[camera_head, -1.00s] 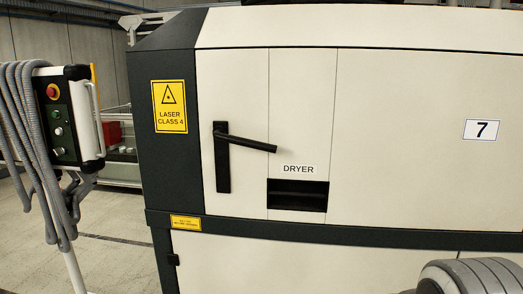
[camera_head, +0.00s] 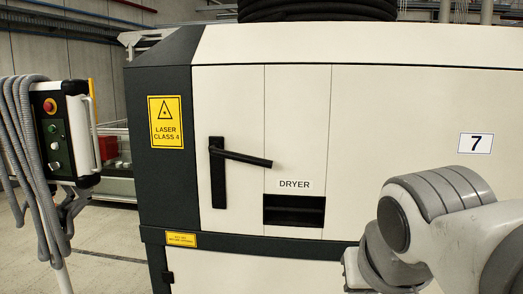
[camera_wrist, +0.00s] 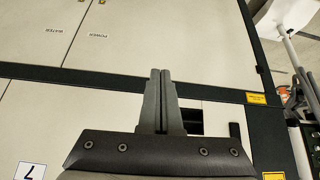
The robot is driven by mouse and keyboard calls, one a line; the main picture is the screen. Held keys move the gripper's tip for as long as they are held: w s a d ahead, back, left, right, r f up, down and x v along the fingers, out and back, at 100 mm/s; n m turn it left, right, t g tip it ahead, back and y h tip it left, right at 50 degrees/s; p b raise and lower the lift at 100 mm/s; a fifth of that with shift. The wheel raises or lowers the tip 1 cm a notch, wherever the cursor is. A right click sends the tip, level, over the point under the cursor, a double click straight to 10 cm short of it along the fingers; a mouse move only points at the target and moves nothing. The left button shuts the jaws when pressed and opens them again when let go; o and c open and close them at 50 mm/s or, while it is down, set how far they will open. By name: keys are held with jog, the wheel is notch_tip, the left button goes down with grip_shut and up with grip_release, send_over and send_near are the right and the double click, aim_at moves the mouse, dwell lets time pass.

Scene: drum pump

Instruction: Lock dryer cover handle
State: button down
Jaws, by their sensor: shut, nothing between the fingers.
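The black dryer cover handle (camera_head: 246,158) is on the machine's cream front, left of centre in the head view. Its lever points right and slightly down from the top of an upright black plate (camera_head: 218,182). The DRYER label (camera_head: 294,184) and a dark slot (camera_head: 293,210) are to its right. In the wrist view my gripper (camera_wrist: 160,72) is shut and empty, its fingers together in front of the machine front. Part of the black handle plate (camera_wrist: 236,131) shows to its right, beside the slot (camera_wrist: 189,122); the lever is not clearly visible there.
A control box (camera_head: 63,130) with grey hoses stands left of the machine. My arm covers the lower right of the head view. A yellow laser sign (camera_head: 166,122) is left of the handle. The panel around the handle is clear.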

jog(key=w+a+r+m+t+b, duration=0.15)
jog(key=w+a+r, duration=0.25)
jog(key=r, duration=0.5)
jog(key=w+a+r+m+t, duration=0.1)
jog(key=w+a+r+t, duration=0.1)
jog(key=w+a+r, duration=0.45)
jog(key=w+a+r+m+t, duration=0.1)
jog(key=w+a+r+t, duration=0.1)
jog(key=r, duration=0.9)
jog(key=n+g+p, duration=0.1)
jog(key=n, duration=0.1)
send_over(242, 156)
jog(key=s+d, duration=0.3)
jog(key=s, duration=0.1)
notch_tip(242, 156, down, 6)
jog(key=shift+y, duration=0.4)
jog(key=f, duration=0.1)
jog(key=w+f, duration=0.1)
jog(key=f, duration=0.1)
jog(key=a+f, duration=0.1)
jog(key=shift+w+f, duration=0.35)
jog(key=shift+w, duration=0.05)
jog(key=shift+f, duration=0.1)
